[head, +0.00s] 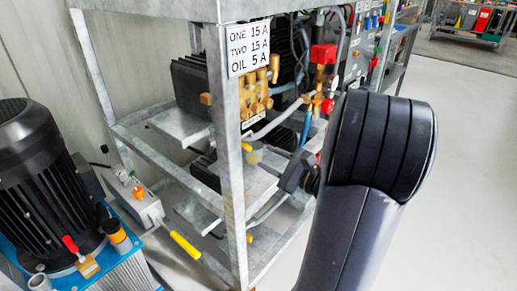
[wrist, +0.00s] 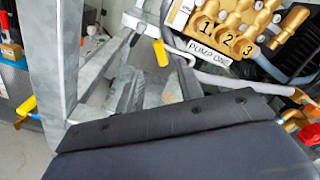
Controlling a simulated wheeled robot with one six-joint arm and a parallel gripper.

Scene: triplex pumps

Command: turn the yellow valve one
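A yellow handle (head: 252,155) sits on the metal rack under the brass pump block, just left of my gripper. A yellow handle also hangs below the "PUMP ONE" plate in the wrist view (wrist: 160,52); I take it for the same one, but no valve label is readable on it. My gripper (head: 296,172) is a small dark shape, partly behind my arm. In the wrist view a broad dark part of my own arm or gripper fills the bottom. The fingertips do not show clearly, so I cannot tell whether they are open or touch the handle.
The brass pump block (head: 257,95) sits behind a galvanized rack post (head: 228,160). Another yellow handle (head: 185,245) sticks out low on the left, near a black motor (head: 40,165). Red fittings (head: 323,54) and hoses are close to my arm. Open floor (head: 460,190) lies right.

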